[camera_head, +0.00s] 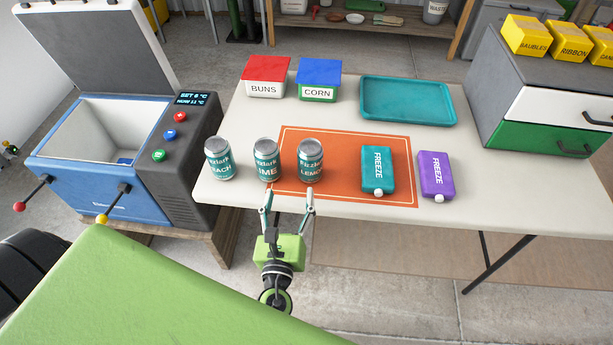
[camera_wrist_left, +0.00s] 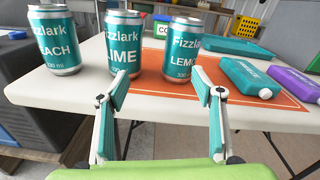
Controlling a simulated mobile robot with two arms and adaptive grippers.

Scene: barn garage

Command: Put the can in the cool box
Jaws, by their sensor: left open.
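Three teal-and-silver Fizzlark cans stand upright in a row near the table's front edge: a peach can (camera_head: 220,158), a lime can (camera_head: 266,160) and a lemon can (camera_head: 310,161). They also show in the left wrist view: peach (camera_wrist_left: 54,42), lime (camera_wrist_left: 123,45) and lemon (camera_wrist_left: 182,50). My left gripper (camera_head: 290,192) is open and empty in front of the lime and lemon cans, touching neither that I can see. The blue cool box (camera_head: 100,190) stands left of the table with its lid (camera_head: 95,45) raised and its inside partly visible. My right gripper is out of view.
An orange mat (camera_head: 340,185) lies on the white table (camera_head: 450,140). Teal (camera_head: 377,170) and purple (camera_head: 436,174) freeze packs lie at right. Buns (camera_head: 265,78) and corn (camera_head: 319,80) boxes and a teal tray (camera_head: 407,100) sit behind. A drawer unit (camera_head: 545,95) is far right.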

